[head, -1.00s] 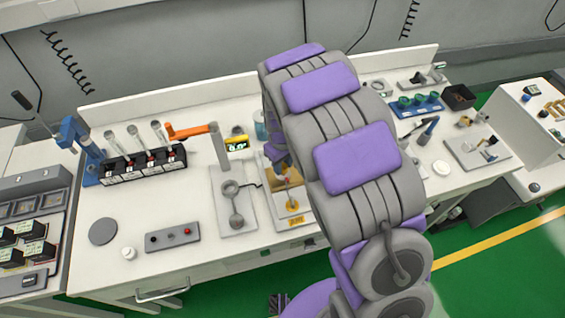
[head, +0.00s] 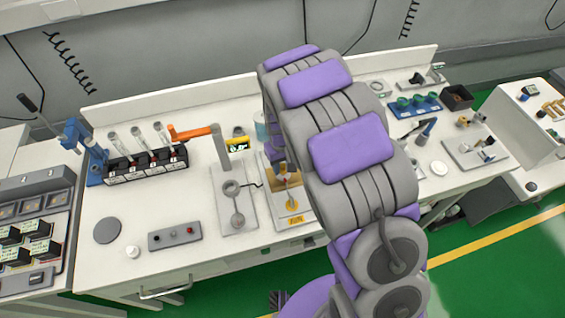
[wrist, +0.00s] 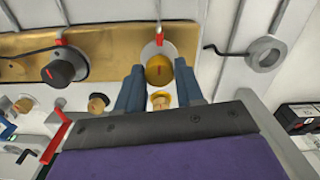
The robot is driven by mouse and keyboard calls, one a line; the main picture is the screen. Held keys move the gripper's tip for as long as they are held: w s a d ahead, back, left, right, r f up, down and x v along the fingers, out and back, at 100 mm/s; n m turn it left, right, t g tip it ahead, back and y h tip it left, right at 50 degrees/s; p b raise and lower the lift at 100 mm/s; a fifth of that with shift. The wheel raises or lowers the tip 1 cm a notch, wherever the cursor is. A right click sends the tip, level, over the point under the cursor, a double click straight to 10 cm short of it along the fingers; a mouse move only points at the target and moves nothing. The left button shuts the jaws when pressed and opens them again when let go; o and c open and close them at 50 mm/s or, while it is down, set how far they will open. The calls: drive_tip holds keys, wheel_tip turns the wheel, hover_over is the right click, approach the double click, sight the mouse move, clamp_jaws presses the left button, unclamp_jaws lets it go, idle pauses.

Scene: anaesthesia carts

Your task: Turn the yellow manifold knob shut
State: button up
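The yellow manifold knob (wrist: 159,71) is round with a red mark. In the wrist view it sits at the tips of my gripper (wrist: 160,76). One blue-grey finger is on each side of it, apart and very close to its edges. I cannot tell whether they touch it. A second, paler yellow round part (wrist: 160,100) shows between the fingers nearer the palm. In the head view my arm covers most of the gripper. A small yellowish part shows beside the arm, above a board (head: 305,212) with a yellow label.
A black knob (wrist: 63,66) with a red mark is on the brass-coloured panel (wrist: 110,43), left of the fingers. A small brass knob (wrist: 98,104) is closer. A grey stand (head: 237,220) and a vial rack (head: 145,165) stand left of my arm.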

sight(283, 166)
drive_tip(key=o, duration=0.4)
drive_tip(key=shift+c, duration=0.2)
wheel_tip(283, 166, up, 17)
drive_tip(key=p, duration=0.2)
drive_tip(key=shift+r, duration=0.15)
drive_tip(key=s+d+r+m, duration=0.1)
drive_tip(key=s+d, duration=0.3)
drive_tip(key=s, duration=0.6)
drive_tip(key=s+d+r+m+g, duration=0.1)
drive_tip(key=s+d, duration=0.4)
drive_tip(key=s, duration=0.6)
drive_tip(key=s+d+r+m, duration=0.3)
drive_tip(key=s+d, duration=0.2)
drive_tip(key=s, duration=0.6)
drive_tip(key=shift+s+r+g, duration=0.25)
drive_tip(key=shift+r+g, duration=0.05)
drive_tip(key=shift+g, duration=0.1)
